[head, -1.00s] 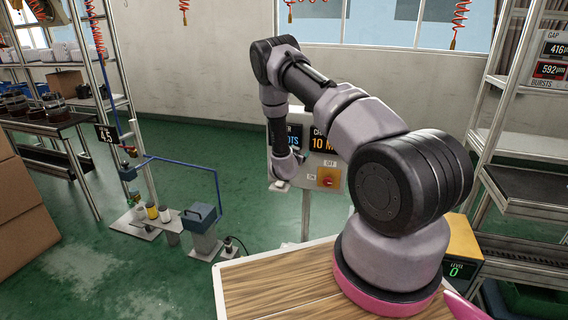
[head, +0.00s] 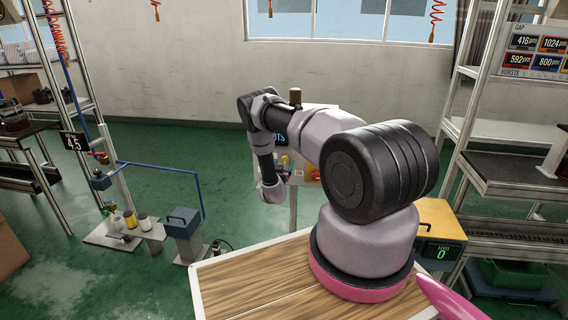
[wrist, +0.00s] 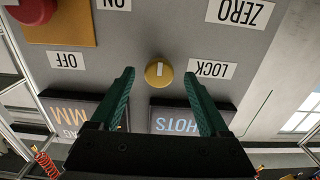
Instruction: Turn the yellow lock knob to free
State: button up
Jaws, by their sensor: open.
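The yellow lock knob (wrist: 158,73) is a small round knob on a grey panel (wrist: 165,25) in the wrist view. A pale line on it runs up and down the picture. A LOCK label (wrist: 211,69) is to its right. My gripper (wrist: 159,76) is open, with one green finger on each side of the knob. A gap shows between each finger and the knob in the picture; I cannot tell the depth. In the head view the knob does not show and my arm covers part of the panel.
A red button (wrist: 34,10) on an orange plate is at the upper left of the wrist view. Dark displays (wrist: 178,118) lie below the knob. In the head view a wooden-topped table (head: 255,285) is in front, and a metal rack (head: 510,175) stands at right.

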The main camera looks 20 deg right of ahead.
jog(key=shift+x, duration=1.1)
jog(key=shift+d, duration=0.1)
grip_shut()
